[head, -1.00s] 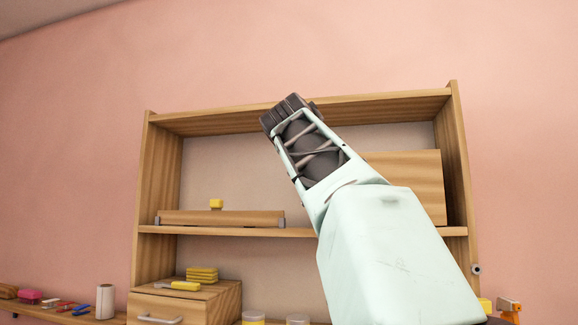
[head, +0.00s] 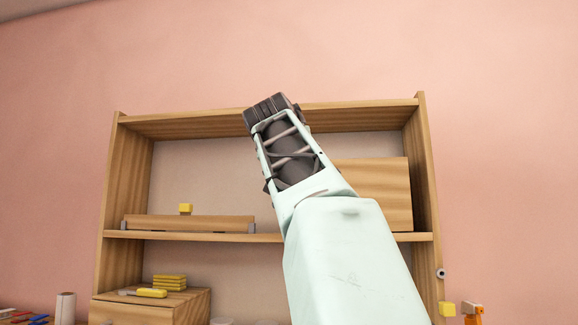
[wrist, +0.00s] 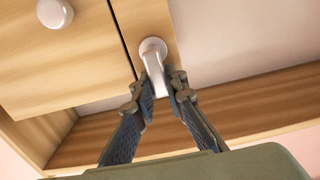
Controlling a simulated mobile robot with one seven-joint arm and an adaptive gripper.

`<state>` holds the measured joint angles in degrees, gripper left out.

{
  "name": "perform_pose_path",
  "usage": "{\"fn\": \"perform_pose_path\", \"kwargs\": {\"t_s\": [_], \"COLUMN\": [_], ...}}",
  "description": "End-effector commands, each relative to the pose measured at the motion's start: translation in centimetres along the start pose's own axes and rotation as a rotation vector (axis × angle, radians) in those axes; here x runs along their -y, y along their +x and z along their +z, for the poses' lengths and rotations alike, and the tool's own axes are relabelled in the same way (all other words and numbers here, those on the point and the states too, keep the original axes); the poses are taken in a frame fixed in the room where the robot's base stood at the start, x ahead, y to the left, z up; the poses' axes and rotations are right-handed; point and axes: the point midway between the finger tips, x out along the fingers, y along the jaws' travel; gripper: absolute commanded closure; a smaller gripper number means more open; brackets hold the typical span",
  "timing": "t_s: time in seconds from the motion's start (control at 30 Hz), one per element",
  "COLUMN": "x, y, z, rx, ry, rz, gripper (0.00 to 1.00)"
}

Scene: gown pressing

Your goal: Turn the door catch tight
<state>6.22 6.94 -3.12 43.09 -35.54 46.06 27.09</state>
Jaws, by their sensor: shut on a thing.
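The door catch (wrist: 153,47), a pale round base with a short lever, sits on a narrow wooden strip beside the wooden door (wrist: 75,58) in the wrist view. My gripper (wrist: 161,87) has its two dark fingers closed on the catch's lever, one on each side. The lever points down the picture, roughly along the door's edge. A round pale knob (wrist: 55,12) is on the door, and a dark gap runs between door and strip. In the head view my pale arm reaches up across the shelf unit; the fingers and the catch are hidden there.
The wooden shelf unit (head: 427,190) stands against a pink wall. A wooden panel (head: 375,185) is at the right of its upper bay. A long wooden piece (head: 188,224) with a yellow block (head: 186,209) is on the shelf. Yellow items (head: 169,283) lie below.

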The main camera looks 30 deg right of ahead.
Motion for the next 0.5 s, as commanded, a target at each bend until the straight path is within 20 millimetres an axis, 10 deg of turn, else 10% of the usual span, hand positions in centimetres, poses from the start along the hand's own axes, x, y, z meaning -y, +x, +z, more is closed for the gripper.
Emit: {"fn": "perform_pose_path", "kwargs": {"t_s": [0.43,0.5], "x": [-0.04,-0.04], "y": [-0.07,-0.07], "z": [-0.18,-0.17], "rx": [-0.004,-0.003], "ry": [0.013,0.013], "rz": [-0.001,-0.001], "gripper": [1.00,0.81]}}
